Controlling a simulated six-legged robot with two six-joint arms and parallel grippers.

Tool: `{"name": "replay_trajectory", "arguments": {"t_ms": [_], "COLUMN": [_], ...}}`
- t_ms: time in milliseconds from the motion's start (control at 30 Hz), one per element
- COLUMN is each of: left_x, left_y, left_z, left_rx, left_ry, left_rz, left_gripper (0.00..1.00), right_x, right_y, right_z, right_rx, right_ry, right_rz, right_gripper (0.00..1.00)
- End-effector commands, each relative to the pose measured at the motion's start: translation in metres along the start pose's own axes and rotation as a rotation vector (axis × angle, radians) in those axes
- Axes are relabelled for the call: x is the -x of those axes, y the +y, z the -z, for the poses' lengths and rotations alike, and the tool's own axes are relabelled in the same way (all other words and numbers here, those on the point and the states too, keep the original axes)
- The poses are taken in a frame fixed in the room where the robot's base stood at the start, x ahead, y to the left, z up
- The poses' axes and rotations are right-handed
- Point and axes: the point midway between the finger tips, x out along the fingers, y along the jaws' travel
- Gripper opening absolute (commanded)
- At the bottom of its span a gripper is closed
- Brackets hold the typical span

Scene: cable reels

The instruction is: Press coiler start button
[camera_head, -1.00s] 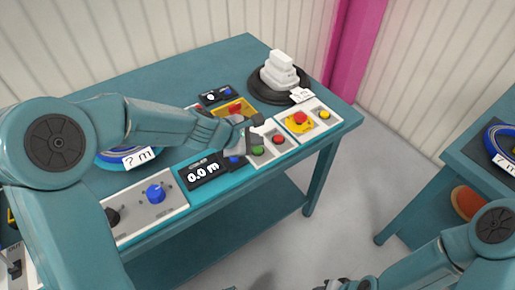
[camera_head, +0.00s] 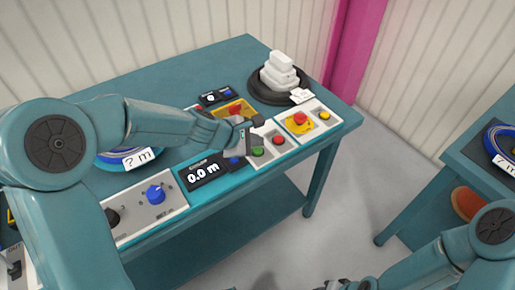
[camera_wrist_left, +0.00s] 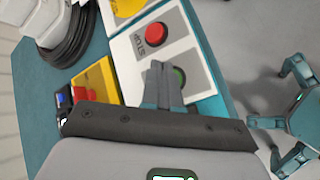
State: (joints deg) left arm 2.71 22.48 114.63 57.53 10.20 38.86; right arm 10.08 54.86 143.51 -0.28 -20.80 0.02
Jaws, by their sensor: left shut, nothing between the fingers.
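The green button (camera_head: 257,152), likely the coiler start, sits on a white panel beside a red button (camera_head: 279,140). In the left wrist view, the red button (camera_wrist_left: 156,34) has the label STOP, and the green button (camera_wrist_left: 179,76) is partly hidden behind my fingers. My left gripper (camera_head: 254,130) is shut and empty, its fingers over the panel right by the green button. It also shows in the left wrist view (camera_wrist_left: 161,82). I cannot tell if the fingertips touch the button. My right gripper (camera_head: 336,284) barely shows at the bottom edge.
A display (camera_head: 204,172) reads 0.0 m, left of the buttons. A yellow panel with a red button (camera_head: 300,119) is to the right. A black reel (camera_head: 262,91) with white blocks stands behind.

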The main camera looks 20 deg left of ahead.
Motion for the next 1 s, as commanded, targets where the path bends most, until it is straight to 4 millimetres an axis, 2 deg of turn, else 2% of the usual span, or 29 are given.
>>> {"name": "replay_trajectory", "arguments": {"t_ms": [533, 800, 1000], "left_x": [-0.0001, -0.0064, -0.006], "left_y": [-0.0001, -0.0045, -0.0041], "left_z": [0.0001, 0.0047, 0.0043], "left_rx": [0.0, 0.0, 0.0], "left_ry": [0.0, 0.0, 0.0], "left_rz": [0.0, 0.0, 0.0], "left_gripper": [0.0, 0.0, 0.0], "right_x": [-0.0002, -0.0089, -0.0083], "right_y": [0.0001, 0.0032, 0.003], "right_z": [0.0, 0.0002, 0.0002], "right_rx": [0.0, 0.0, 0.0], "right_ry": [0.0, 0.0, 0.0], "right_rz": [0.0, 0.0, 0.0], "right_gripper": [0.43, 0.43, 0.43]}}
